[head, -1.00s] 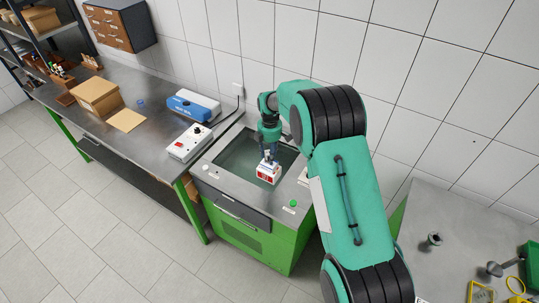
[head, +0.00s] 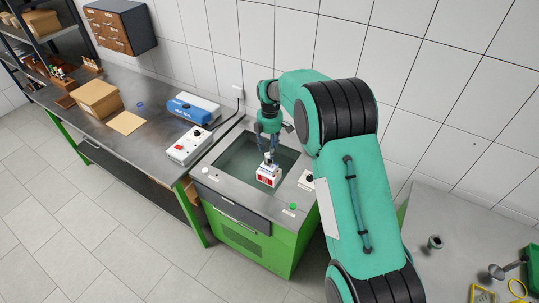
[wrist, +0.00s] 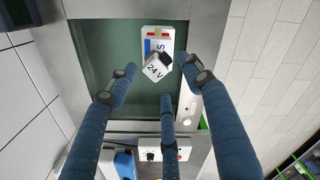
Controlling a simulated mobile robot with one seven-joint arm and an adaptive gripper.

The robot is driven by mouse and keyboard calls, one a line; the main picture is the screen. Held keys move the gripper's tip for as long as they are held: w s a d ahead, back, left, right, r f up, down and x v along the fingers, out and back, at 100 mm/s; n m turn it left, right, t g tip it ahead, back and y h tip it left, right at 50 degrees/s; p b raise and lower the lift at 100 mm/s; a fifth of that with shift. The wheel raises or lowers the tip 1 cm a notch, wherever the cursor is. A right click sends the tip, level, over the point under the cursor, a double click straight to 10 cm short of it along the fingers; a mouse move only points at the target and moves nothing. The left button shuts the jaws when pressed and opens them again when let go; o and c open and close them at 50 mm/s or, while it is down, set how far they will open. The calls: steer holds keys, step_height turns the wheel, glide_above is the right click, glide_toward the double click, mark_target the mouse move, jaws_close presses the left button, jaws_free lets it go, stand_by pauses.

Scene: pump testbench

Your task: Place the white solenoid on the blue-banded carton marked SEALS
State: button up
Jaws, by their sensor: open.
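The white solenoid (wrist: 155,71), marked 24 V with a black part, lies at an angle over the lower end of the carton in the wrist view. The white carton (wrist: 150,34) has a blue band and red marks; only an S of its lettering shows. The carton is also in the head view (head: 268,181), over the front part of the green bench's sunken basin. My gripper (wrist: 160,78) is open, its fingers spread around the solenoid and apart from it. In the head view my gripper (head: 270,158) is just above the carton, and the solenoid is hard to make out.
The basin (head: 235,160) lies around and behind the carton. A white control box (head: 188,145) and a blue-and-white device (head: 193,107) stand on the steel bench to the left. A brown box (head: 98,97) is farther left. A green button (head: 293,206) is on the basin's front rim.

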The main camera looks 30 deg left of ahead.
step_height(320, 180, up, 6)
steer(key=shift+r, duration=0.15)
stand_by(0.8)
steer(key=shift+w+r, duration=0.1)
